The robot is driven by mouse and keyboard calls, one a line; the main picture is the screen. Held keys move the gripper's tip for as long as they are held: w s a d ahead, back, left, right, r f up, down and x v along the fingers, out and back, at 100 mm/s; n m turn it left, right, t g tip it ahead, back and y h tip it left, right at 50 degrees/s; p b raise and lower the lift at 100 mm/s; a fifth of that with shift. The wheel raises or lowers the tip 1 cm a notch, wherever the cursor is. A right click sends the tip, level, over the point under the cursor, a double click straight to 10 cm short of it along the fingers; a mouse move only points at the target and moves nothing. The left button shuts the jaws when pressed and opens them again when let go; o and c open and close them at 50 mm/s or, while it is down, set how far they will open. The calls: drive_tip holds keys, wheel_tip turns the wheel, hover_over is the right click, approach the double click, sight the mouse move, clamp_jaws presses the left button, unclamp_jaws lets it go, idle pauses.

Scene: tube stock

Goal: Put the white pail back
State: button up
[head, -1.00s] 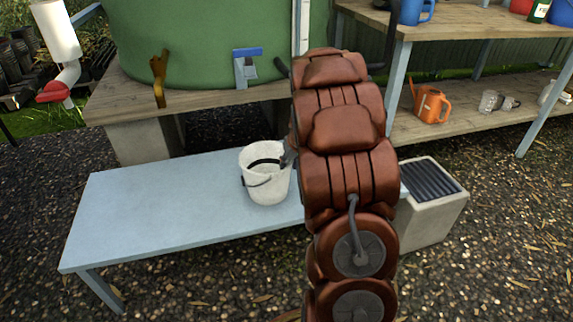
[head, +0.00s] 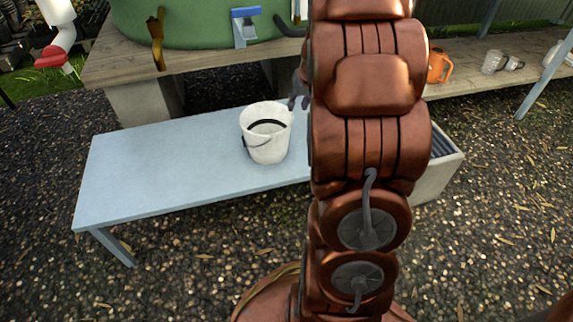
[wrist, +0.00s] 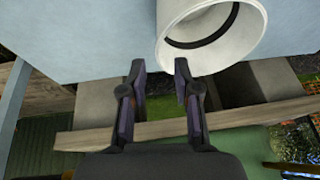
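The white pail (head: 266,147) stands upright on the light blue bench (head: 150,178), with its dark handle hanging down. My gripper (head: 298,97) is just right of and behind the pail's rim in the head view, mostly hidden by my arm. In the wrist view the two fingers of my gripper (wrist: 160,84) are spread apart with nothing between them. There the pail (wrist: 207,59) lies at the upper right, its rim close to the right finger; I cannot tell whether they touch.
A green tank (head: 195,28) stands on a wooden platform (head: 125,62) behind the bench. A wooden shelf (head: 470,75) at the right holds an orange watering can (head: 438,66) and clear jugs (head: 492,62). A grey box (head: 437,180) stands on the gravel. The bench's left part is bare.

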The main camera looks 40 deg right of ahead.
drive_tip(key=s+a+n+g+y, duration=0.15)
drive_tip(key=s+a, duration=0.35)
drive_tip(key=a, duration=0.5)
drive_tip(key=s+a+n+g+y, duration=0.15)
drive_tip(key=s+a, duration=0.35)
drive_tip(key=a, duration=0.6)
drive_tip(key=s+a+n+g+h, duration=0.1)
drive_tip(key=s+a, duration=0.4)
drive_tip(key=s, duration=0.5)
drive_tip(key=s+a+n+g+h, duration=0.1)
drive_tip(key=s+a+g, duration=0.3)
drive_tip(key=s, duration=0.7)
drive_tip(key=shift+a+r, duration=0.3)
drive_tip(key=shift+a, duration=0.2)
drive_tip(key=shift+r, duration=0.1)
